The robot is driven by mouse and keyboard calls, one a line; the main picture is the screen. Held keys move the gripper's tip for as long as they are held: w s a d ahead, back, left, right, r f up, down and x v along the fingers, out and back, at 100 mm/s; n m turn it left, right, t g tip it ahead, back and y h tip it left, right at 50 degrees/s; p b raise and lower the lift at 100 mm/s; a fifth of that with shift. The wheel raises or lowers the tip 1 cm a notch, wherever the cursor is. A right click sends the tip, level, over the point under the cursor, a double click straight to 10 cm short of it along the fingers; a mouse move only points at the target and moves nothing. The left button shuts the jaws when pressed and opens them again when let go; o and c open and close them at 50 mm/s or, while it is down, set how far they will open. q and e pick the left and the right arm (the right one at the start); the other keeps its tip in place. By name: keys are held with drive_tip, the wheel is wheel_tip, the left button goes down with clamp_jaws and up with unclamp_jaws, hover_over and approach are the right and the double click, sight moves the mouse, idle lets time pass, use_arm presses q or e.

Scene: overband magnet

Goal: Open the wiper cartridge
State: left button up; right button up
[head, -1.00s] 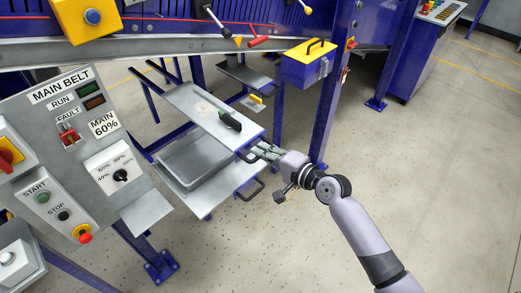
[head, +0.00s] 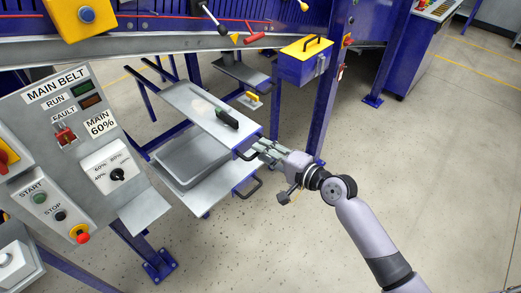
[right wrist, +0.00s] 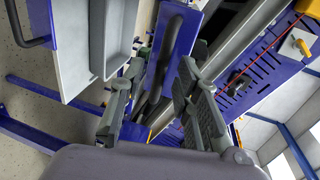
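No part is labelled as the wiper cartridge. Two pulled-out metal trays with blue fronts and black handles stand under the belt frame. The upper tray (head: 188,99) bears a dark green-black block (head: 227,119). My right gripper (head: 262,150) is at the upper tray's front, by its black handle (head: 244,155). In the right wrist view, the gripper's fingers (right wrist: 155,105) are apart, with dark handle parts showing between them; contact cannot be told. The lower tray (head: 147,207) has its own black handle (head: 251,188), below my gripper. My left gripper is not in view.
A grey bin (head: 162,160) sits on the lower tray. A control panel (head: 75,135) stands at the left. A blue post (head: 325,110) and a yellow-lidded blue box (head: 305,65) are behind my gripper. The floor at right is clear.

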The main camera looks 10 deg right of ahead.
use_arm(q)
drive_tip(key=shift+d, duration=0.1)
use_arm(e)
drive_tip(key=v, duration=1)
